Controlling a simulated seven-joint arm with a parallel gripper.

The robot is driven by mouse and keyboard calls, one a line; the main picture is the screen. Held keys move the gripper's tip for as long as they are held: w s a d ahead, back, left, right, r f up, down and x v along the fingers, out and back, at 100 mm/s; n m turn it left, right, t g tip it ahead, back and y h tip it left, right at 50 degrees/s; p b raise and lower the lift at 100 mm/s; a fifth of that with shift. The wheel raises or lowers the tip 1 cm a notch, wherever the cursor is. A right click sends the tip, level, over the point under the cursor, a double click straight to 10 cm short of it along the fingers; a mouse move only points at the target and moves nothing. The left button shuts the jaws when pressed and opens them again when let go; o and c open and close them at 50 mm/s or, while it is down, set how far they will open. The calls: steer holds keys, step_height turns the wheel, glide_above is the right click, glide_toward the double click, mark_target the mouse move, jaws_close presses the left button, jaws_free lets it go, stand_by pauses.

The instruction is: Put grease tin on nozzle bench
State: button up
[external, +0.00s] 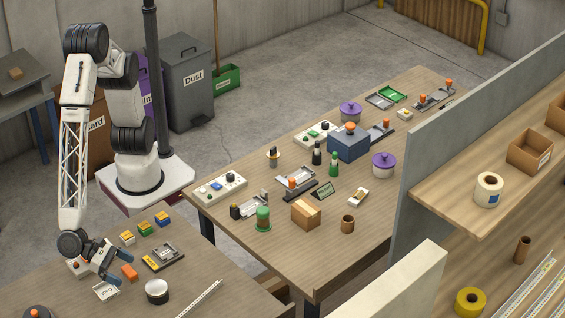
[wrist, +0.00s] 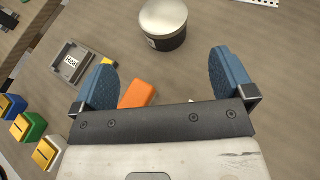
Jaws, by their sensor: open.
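A round dark tin with a silver lid (external: 157,291), which looks like the grease tin, stands upright on the near left table (external: 215,285). It also shows in the wrist view (wrist: 163,22), beyond my fingertips and apart from them. My gripper (external: 108,275) is low over the near left table, left of the tin. Its blue fingers are apart in the wrist view (wrist: 165,78), with nothing held between them. A larger wooden bench (external: 330,255) stands to the right and bears a small green sign (external: 322,190). I cannot read the sign clearly, so I cannot confirm which bench is the nozzle bench.
An orange block (wrist: 138,94) lies close to my fingers. A grey device marked Heat (wrist: 72,62) and several coloured blocks (external: 145,228) are nearby. The larger bench holds a cardboard box (external: 306,214), a brown cup (external: 347,224) and purple-lidded pots (external: 383,166). A grey partition (external: 420,165) edges it.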

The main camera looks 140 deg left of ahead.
steer(key=s+a+r+n+g, duration=0.3)
steer(key=a+r+n, duration=0.2)
steer(key=a, duration=0.5)
steer(key=s+a+r+n+g, duration=0.2)
steer(key=s+a+r+n, duration=0.15)
steer(key=a, duration=0.55)
steer(key=s+a+r+n+g, duration=0.3)
steer(key=a+r+n, duration=0.25)
steer(key=a, duration=0.45)
steer(key=s+a+r+n+h, duration=0.2)
steer(key=s+a+n, duration=0.4)
steer(key=s, duration=0.4)
steer(key=s+a+r+n+h, duration=0.3)
steer(key=s+a+n+h, duration=0.2)
steer(key=s+n, duration=0.3)
steer(key=s+a, duration=0.1)
steer(key=s, duration=0.2)
steer(key=shift+s+a+r+n+g+h, duration=0.2)
steer(key=shift+a+r+n+g+h, duration=0.1)
steer(key=shift+a+n, duration=0.1)
